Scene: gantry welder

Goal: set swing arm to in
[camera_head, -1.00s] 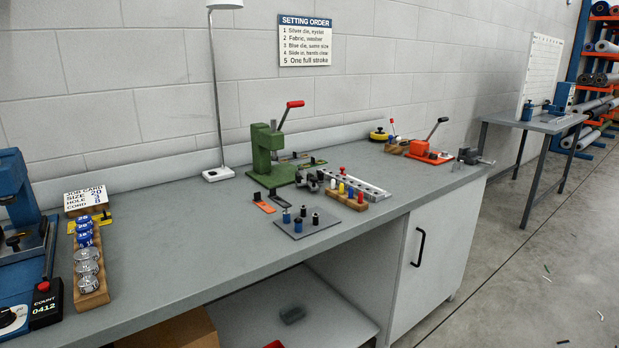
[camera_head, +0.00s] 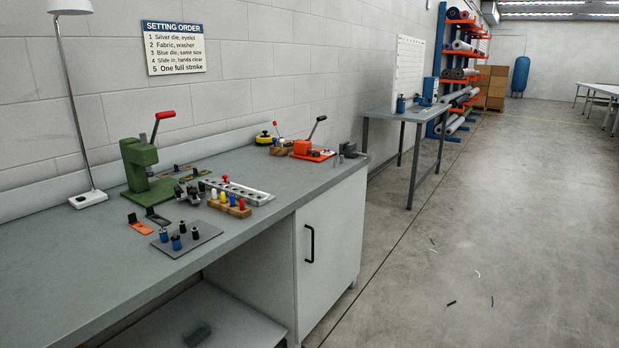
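No swing arm that I can identify for certain is in view, and no gantry welder can be made out. A green hand press (camera_head: 143,174) with a red-tipped lever stands on the grey workbench (camera_head: 90,252). An orange press (camera_head: 307,149) with a black lever stands near the bench's far end. Neither of my grippers is in view.
A small grey table (camera_head: 408,114) stands beyond the bench, beside a rack of fabric rolls (camera_head: 459,72). A blue tank (camera_head: 520,76) and cardboard boxes (camera_head: 490,86) are at the back. The concrete floor (camera_head: 480,230) on the right is mostly open, with small scraps.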

